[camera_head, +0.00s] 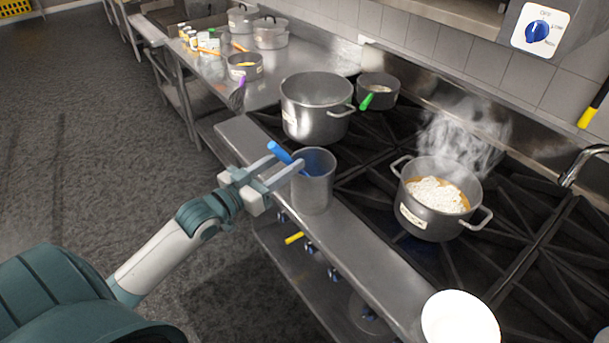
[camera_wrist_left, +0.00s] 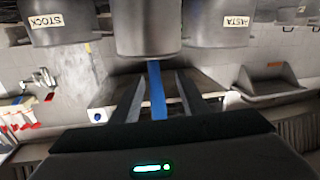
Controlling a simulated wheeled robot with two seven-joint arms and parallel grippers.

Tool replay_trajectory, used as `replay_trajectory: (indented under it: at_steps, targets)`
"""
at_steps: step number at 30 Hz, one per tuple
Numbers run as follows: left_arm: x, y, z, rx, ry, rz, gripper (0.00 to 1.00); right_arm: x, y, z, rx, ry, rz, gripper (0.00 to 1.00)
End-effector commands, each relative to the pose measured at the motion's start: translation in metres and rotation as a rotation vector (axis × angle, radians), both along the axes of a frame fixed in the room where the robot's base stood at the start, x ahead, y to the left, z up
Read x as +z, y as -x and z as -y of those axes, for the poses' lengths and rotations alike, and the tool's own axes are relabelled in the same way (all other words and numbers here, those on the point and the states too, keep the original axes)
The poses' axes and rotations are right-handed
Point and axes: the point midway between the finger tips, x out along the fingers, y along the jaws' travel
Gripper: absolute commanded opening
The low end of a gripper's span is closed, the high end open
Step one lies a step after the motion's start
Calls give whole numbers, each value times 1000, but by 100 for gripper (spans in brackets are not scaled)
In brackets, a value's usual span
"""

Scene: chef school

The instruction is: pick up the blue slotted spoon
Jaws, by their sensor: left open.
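The blue slotted spoon (camera_head: 280,152) stands tilted in a tall metal container (camera_head: 314,187) on the steel ledge in front of the stove. Its blue handle sticks out over the rim toward my left gripper, and its lower part is hidden inside the container. My left gripper (camera_head: 286,161) is open at the handle, with one finger on each side. In the left wrist view the blue handle (camera_wrist_left: 157,92) runs between the two dark fingers (camera_wrist_left: 158,98), with gaps on both sides. My right gripper is not in view.
A large pot (camera_head: 315,110) stands behind the container. A steaming pot (camera_head: 438,198) with white contents is on the burners to the right. A small pot (camera_head: 377,92) with a green-handled utensil is at the back. The floor at left is clear.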

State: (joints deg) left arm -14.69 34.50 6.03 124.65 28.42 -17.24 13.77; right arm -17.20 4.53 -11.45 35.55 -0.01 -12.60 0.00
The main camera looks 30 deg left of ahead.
Motion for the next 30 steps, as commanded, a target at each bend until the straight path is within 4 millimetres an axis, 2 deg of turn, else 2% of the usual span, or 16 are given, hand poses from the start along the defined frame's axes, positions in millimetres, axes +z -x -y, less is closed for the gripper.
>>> replay_trajectory:
  at_steps: [5,11,16,30]
  targets:
    - [3,-9,4,1,2,1,40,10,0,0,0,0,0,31]
    - [3,-30,14,1,2,1,40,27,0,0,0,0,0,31]
    - [0,-45,17,1,0,1,40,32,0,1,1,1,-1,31]
    - [-3,-48,18,1,0,1,40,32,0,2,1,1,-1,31]
